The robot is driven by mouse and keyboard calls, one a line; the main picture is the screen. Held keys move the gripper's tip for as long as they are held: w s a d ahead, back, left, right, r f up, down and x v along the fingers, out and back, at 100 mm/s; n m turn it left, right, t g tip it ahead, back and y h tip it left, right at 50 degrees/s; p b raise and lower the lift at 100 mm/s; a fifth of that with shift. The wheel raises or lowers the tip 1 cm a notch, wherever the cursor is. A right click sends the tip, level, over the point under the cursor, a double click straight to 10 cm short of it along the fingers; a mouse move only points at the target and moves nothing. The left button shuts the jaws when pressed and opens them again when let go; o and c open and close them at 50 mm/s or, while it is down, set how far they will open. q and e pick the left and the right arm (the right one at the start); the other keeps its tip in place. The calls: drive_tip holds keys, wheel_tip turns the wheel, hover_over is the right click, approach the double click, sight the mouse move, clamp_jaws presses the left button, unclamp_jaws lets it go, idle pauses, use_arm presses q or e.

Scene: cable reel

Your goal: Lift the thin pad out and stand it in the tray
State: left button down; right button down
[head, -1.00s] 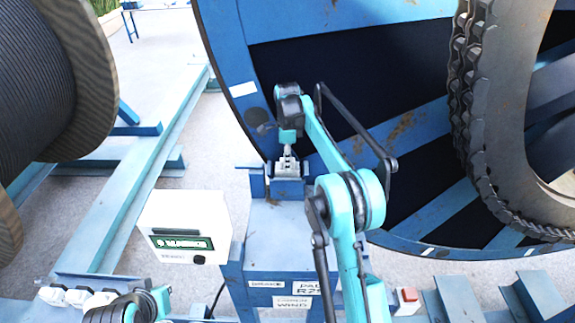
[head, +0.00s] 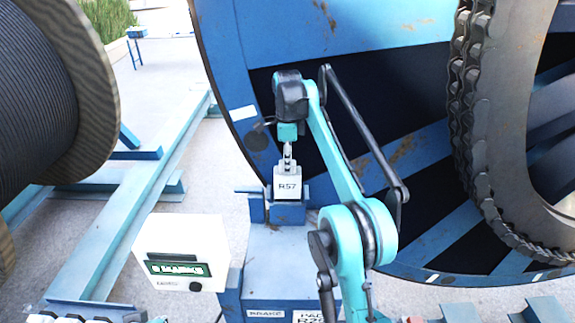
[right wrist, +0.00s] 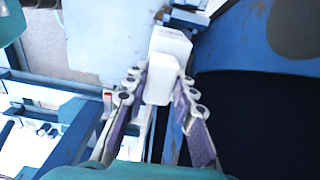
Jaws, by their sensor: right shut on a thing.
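A pale pad marked R57 (head: 288,184) is held upright in my right gripper (head: 288,160), which is shut on its upper part. The pad is over the blue brake holder (head: 286,212) on the blue stand. Its lower edge is close to the holder, and I cannot tell whether it is fully clear. In the right wrist view the white pad (right wrist: 168,62) sits between the two fingers (right wrist: 160,88). I cannot make out the tray for certain.
A big blue reel flange (head: 345,50) with a chain ring (head: 468,130) rises right behind the pad. A white box with a green display (head: 182,255) stands left of the stand. A cable drum (head: 45,90) is at the left. Blue blocks (head: 540,312) lie at the lower right.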

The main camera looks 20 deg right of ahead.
drive_tip(key=s+a+b, duration=0.2)
drive_tip(key=s+a, duration=0.2)
drive_tip(key=s, duration=1)
drive_tip(key=shift+s+b, duration=0.2)
drive_tip(key=shift+b, duration=0.2)
drive_tip(key=shift+a+r, duration=0.1)
drive_tip(key=shift+r, duration=0.05)
